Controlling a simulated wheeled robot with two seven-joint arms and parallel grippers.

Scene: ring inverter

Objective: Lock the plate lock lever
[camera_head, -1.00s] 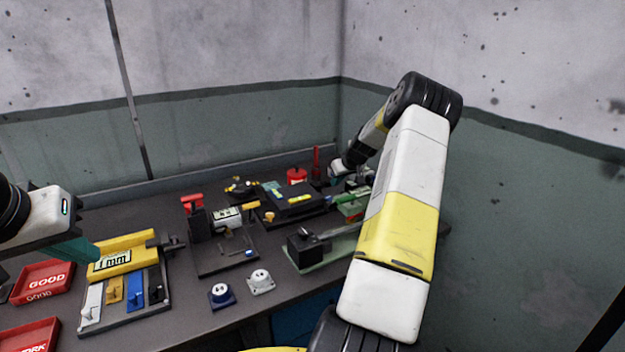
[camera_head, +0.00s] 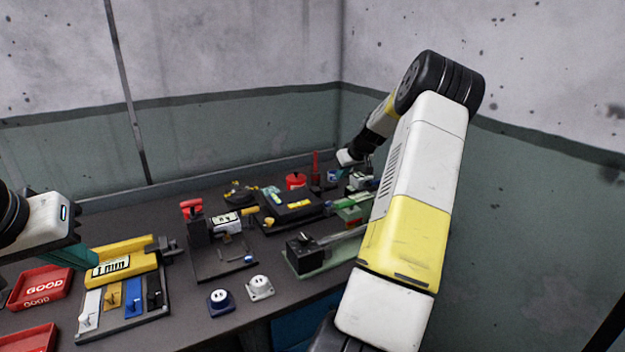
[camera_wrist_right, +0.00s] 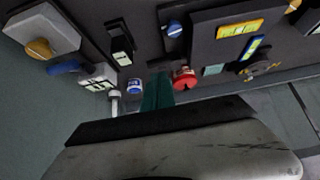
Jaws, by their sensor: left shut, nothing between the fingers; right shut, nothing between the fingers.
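I cannot tell for certain which part is the plate lock lever. A fixture with a black block (camera_head: 301,243) and a grey bar (camera_head: 342,237) sits on a green base at the front right of the bench. My right gripper shows in the right wrist view as teal fingers (camera_wrist_right: 157,92), shut and empty, beside a red round part (camera_wrist_right: 185,77). In the head view it is small at the far right of the bench, its fingertips hard to make out. My left gripper (camera_head: 78,256) is shut and empty by the yellow 1 mm fixture (camera_head: 122,265).
A black device with a yellow label (camera_head: 299,203) and a red can (camera_head: 296,181) stand toward the back. A blue socket (camera_head: 221,300) and a white socket (camera_head: 260,287) lie near the front edge. A red GOOD tray (camera_head: 40,286) is at left. Walls close off the back and right.

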